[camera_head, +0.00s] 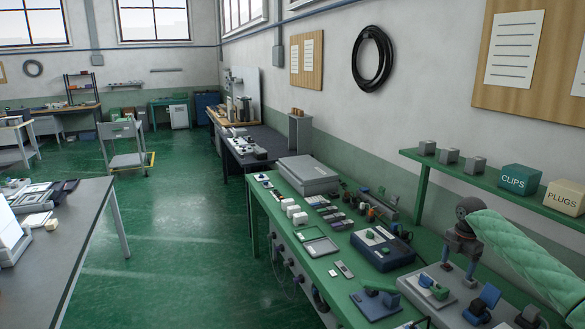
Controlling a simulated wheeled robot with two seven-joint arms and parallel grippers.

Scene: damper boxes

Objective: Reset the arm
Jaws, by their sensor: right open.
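My right arm (520,245), in a green quilted sleeve, comes in from the right edge over the green workbench (345,290). My right gripper (459,268) points down at its end, above the bench's near right part. Its two fingers are apart, and I see nothing held between them. A grey plate with blue and green parts (436,286) lies below and beside it; I cannot tell the exact gap. A dark blue box (381,250) sits on the bench to the left of the gripper. My left gripper is not in view.
A green shelf (490,184) with CLIPS (520,179) and PLUGS (565,198) boxes runs along the wall behind my right arm. Small parts and a grey case (308,174) crowd the bench. A grey table (75,225) stands left. The green floor between (190,230) is clear.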

